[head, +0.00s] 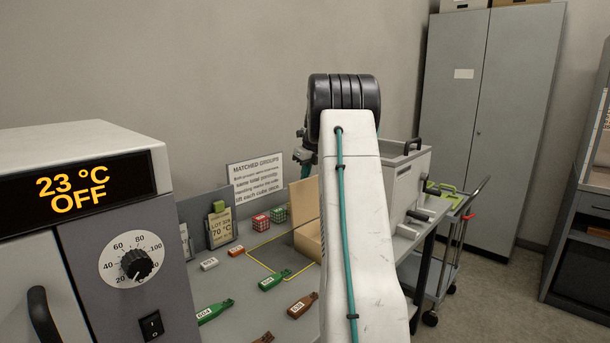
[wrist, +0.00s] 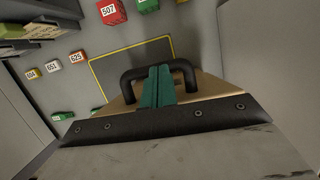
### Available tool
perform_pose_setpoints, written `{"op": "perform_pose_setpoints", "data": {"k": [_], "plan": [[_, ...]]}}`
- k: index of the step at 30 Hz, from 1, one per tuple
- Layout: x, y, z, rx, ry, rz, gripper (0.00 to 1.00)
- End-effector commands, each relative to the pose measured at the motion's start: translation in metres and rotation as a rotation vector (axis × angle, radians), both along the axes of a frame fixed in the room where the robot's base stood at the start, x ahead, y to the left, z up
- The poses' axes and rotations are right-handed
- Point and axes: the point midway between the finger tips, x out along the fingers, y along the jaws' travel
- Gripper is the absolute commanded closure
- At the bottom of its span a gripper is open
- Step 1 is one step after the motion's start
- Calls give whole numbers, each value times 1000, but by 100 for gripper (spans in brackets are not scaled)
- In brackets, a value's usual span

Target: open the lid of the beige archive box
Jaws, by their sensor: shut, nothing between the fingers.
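The beige archive box (head: 308,241) stands on the bench in the head view, its right part hidden behind my arm. A beige panel (head: 303,203) rises steeply at its far side, seemingly the lid; I cannot tell its full angle. In the wrist view, beige box surface (wrist: 208,88) shows just beyond my gripper's black plate. My gripper (wrist: 160,70) has teal fingers, shut with nothing between them. They overlap a black loop handle (wrist: 184,66) in the picture; I cannot tell whether they touch it.
A yellow-outlined dark mat (wrist: 130,65) lies by the box. Numbered tags, including a green one (head: 274,280) and a brown one (head: 303,305), lie on the bench. An oven (head: 80,230) stands left, a grey case (head: 403,190) right. Small signs (head: 256,180) stand behind.

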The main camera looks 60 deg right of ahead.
Motion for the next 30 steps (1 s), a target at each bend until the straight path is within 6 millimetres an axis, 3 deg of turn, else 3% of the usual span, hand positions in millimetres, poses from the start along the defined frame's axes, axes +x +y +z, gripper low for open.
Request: {"op": "perform_pose_setpoints", "data": {"k": [23,30], "plan": [[11,5,-2,0,-1,9,100],[26,7,24,-2,-3,17,100]]}}
